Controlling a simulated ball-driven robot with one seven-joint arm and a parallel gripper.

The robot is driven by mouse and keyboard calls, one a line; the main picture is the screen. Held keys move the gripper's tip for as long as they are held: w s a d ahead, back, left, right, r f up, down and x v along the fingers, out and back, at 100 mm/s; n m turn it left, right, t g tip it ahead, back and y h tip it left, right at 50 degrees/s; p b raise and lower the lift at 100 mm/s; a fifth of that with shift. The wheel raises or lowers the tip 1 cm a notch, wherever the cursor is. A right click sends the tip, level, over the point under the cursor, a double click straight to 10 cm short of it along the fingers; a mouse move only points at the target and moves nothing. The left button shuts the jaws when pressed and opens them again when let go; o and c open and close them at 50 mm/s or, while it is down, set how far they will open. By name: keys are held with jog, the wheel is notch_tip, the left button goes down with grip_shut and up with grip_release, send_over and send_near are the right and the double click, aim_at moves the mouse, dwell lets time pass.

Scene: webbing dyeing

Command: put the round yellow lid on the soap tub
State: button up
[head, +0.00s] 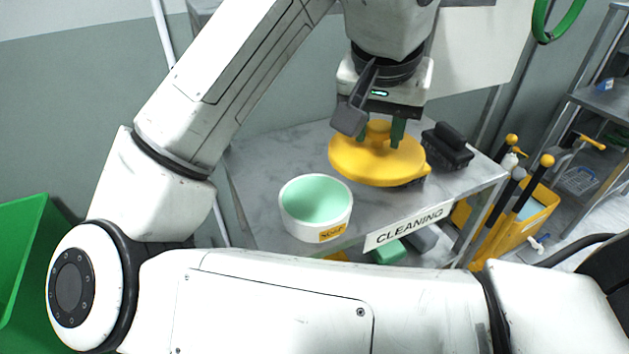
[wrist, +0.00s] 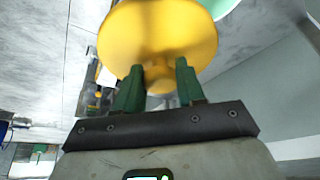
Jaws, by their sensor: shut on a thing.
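The round yellow lid (head: 375,163) is held by its knob in my gripper (head: 383,138), above the table and to the right of the soap tub. In the wrist view the lid (wrist: 158,35) fills the top middle, with the green fingers of my gripper (wrist: 158,85) on both sides of its knob. The soap tub (head: 316,205) is a white round tub, pale green inside, with a yellow label on its front. It stands upright and open on the table. A piece of the tub (wrist: 228,6) shows at the top of the wrist view, past the lid's edge.
The grey marbled table (head: 262,160) has a CLEANING sign (head: 408,228) on its front edge. A black brush-like object (head: 447,146) lies right of the lid. A yellow bucket (head: 530,222) with handles stands at the right. A green bin (head: 30,265) is at far left.

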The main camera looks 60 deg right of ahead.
aim_at(348, 142)
jog(key=w, duration=0.1)
jog(key=w+f, duration=0.1)
jog(key=w+a, duration=0.1)
jog(key=w, duration=0.1)
jog(key=shift+f, duration=0.4)
jog(key=w+f, duration=0.1)
jog(key=f, duration=0.1)
jog(key=w+f, duration=0.1)
jog(key=w, duration=0.1)
jog(key=w+a+f, duration=0.1)
jog(key=f, duration=0.1)
jog(key=shift+w+f, duration=0.3)
notch_tip(348, 142, down, 2)
jog(key=shift+w+a+f, duration=0.1)
jog(key=shift+w+f, duration=0.05)
jog(key=shift+f, duration=0.55)
jog(key=shift+f+b, duration=0.3)
jog(key=shift+b, duration=0.05)
jog(key=o, duration=1)
jog(key=shift+r, duration=0.1)
jog(key=shift+o, duration=0.2)
